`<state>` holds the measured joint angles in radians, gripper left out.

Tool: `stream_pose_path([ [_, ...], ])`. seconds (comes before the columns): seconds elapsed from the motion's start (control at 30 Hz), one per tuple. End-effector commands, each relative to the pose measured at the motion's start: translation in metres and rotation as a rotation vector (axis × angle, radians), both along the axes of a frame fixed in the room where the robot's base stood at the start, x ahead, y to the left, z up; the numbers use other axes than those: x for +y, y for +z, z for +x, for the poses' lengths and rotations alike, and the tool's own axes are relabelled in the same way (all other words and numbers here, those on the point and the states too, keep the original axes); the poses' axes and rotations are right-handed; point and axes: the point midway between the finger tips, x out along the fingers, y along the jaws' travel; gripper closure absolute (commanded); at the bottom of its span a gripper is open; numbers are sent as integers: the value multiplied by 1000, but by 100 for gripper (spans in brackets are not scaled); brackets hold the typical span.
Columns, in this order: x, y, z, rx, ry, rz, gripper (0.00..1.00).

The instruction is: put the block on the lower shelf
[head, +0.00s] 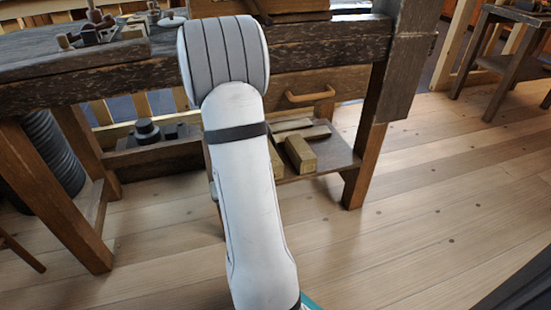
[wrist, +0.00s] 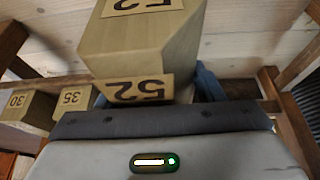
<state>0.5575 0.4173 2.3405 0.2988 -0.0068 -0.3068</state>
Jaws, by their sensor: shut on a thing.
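A pale wooden block (wrist: 125,45) with the number 52 on two faces fills the upper middle of the wrist view. My gripper (wrist: 155,88) is shut on it, with blue fingers showing at both sides of the block. In the head view my white arm hides the gripper and the held block. The lower shelf (head: 334,159) of the workbench shows to the right of my arm in the head view, with a bare part at its right end. From these views I cannot tell how far the held block is from the shelf.
Wooden blocks (head: 299,154) lie on the lower shelf beside my arm. Blocks marked 30 (wrist: 24,106) and 35 (wrist: 72,103) show at the left in the wrist view. A bench leg (head: 365,150) bounds the shelf at right, and a drawer (head: 320,85) sits above it.

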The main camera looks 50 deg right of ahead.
Motion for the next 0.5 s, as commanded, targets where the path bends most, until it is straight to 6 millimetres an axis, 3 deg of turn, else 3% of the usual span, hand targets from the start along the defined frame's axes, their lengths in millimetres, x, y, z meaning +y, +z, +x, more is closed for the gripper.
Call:
stream_pose_path([
  [0.37,-17,-2,17,-7,-1,2,70],
  [0.5,-30,4,38,-4,3,3,70],
])
